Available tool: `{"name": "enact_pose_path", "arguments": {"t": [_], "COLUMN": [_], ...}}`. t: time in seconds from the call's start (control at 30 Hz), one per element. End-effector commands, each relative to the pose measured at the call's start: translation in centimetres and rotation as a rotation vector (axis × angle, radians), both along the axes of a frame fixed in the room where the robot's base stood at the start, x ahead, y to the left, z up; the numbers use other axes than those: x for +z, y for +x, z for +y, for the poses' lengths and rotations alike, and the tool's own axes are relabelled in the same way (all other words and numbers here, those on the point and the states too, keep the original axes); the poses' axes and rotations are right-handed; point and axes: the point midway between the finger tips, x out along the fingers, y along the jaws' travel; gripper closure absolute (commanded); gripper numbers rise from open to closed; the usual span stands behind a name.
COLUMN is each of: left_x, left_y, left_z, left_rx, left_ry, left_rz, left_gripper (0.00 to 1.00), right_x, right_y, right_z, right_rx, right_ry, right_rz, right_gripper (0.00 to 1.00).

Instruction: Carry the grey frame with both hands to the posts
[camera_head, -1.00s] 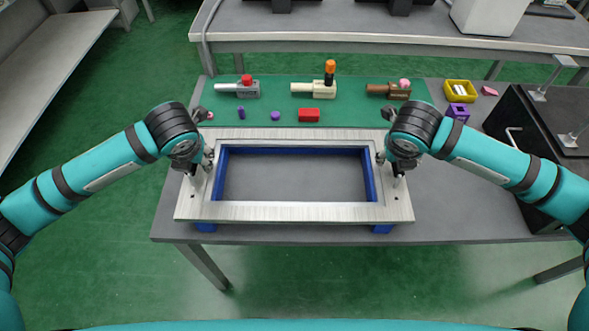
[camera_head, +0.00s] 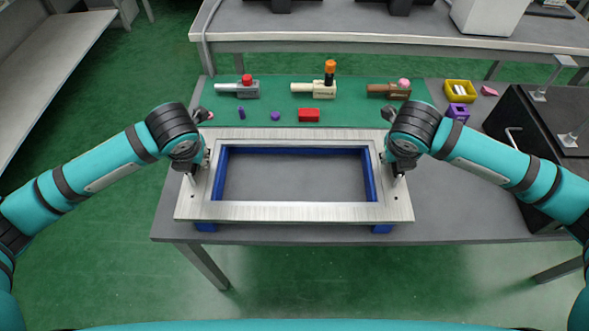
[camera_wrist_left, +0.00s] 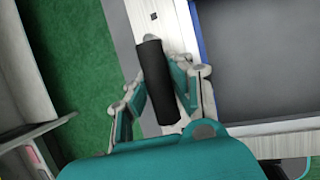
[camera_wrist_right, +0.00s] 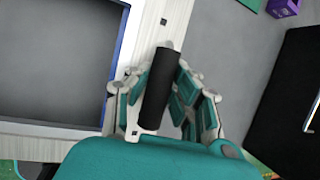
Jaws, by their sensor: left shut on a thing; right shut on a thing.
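The grey frame (camera_head: 295,212), a flat rectangle with a large opening, rests on a blue support (camera_head: 367,176) on the near part of the table. A black upright handle stands on each short side, seen in the left wrist view (camera_wrist_left: 156,85) and right wrist view (camera_wrist_right: 161,90). My left gripper (camera_head: 192,172) is shut on the left handle. My right gripper (camera_head: 397,172) is shut on the right handle. Small dark holes show in the frame's top face. I cannot clearly make out the posts.
Behind the frame, a green mat (camera_head: 280,92) holds several lever fixtures, a red block (camera_head: 309,115) and small purple pieces. A yellow bin (camera_head: 459,92) and purple block (camera_head: 458,112) stand right of it. A black box (camera_head: 545,140) stands at the right; grey table (camera_head: 450,205) is bare before it.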

Motion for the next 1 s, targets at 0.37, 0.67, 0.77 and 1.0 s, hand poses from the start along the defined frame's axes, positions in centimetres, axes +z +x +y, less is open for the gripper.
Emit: {"name": "enact_pose_path", "arguments": {"t": [0.37, 0.67, 0.77, 1.0], "left_x": [0.6, 2.8, 4.0, 6.4], "left_y": [0.2, 0.2, 0.2, 0.2], "left_z": [0.1, 0.1, 0.1, 0.1], "left_rx": [0.004, 0.005, 0.005, 0.005], "left_ry": [-0.001, -0.001, -0.001, -0.001], "left_rz": [-0.006, -0.007, -0.007, -0.007], "left_gripper": [1.0, 1.0, 1.0, 1.0], "right_x": [0.5, 2.8, 3.9, 6.3], "right_y": [0.1, 0.0, 0.0, 0.0], "right_z": [0.1, 0.1, 0.1, 0.1], "right_rx": [0.003, 0.004, 0.005, 0.005], "right_ry": [0.001, 0.002, 0.001, 0.001], "right_rz": [-0.003, -0.002, -0.002, -0.001], "right_gripper": [1.0, 1.0, 1.0, 1.0]}}
